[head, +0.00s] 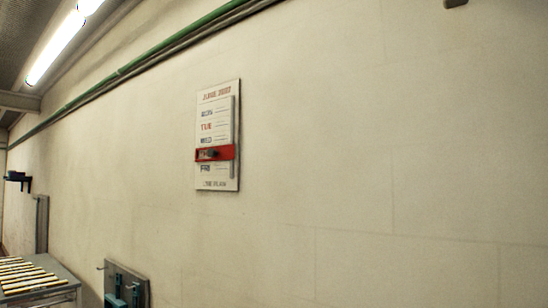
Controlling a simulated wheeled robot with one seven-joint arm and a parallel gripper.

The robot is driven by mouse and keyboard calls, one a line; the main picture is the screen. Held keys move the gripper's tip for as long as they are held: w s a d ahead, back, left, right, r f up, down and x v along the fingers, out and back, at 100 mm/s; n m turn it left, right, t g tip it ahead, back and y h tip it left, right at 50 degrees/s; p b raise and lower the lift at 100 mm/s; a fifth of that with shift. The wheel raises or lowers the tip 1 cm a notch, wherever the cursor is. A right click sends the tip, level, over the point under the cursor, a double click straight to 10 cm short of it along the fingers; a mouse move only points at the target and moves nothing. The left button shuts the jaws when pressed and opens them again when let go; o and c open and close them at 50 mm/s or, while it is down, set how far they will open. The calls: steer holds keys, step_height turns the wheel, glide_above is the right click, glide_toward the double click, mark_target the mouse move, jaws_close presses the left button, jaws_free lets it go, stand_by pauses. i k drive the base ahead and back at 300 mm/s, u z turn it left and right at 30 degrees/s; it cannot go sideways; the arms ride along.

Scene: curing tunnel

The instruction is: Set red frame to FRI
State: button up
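A white weekly calendar board (205,184) hangs on the wall near the middle of the head view. Its rows read MON, TUE, WED and FRI from top to bottom, in small print. The red frame (228,152) lies across the board between the WED row and the FRI row (205,168), over the row there. A dark knob (212,154) shows on the red frame. A grey vertical rail (233,120) runs along the board's right side, and the red frame crosses it. My gripper is not in view.
The wall (380,180) around the board is bare. A roller conveyor (35,283) stands at lower left. A grey panel with teal items (125,285) is low on the wall. A green pipe (160,60) runs above. A dark piece (455,3) at the top edge is unclear.

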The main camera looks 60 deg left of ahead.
mark_target(225, 152)
steer(key=u, duration=3.1)
steer(key=i, duration=0.4)
steer(key=u, duration=0.95)
steer(key=i, duration=1.05)
steer(key=z, duration=0.35)
steer(key=i, duration=0.95)
steer(key=z, duration=0.7)
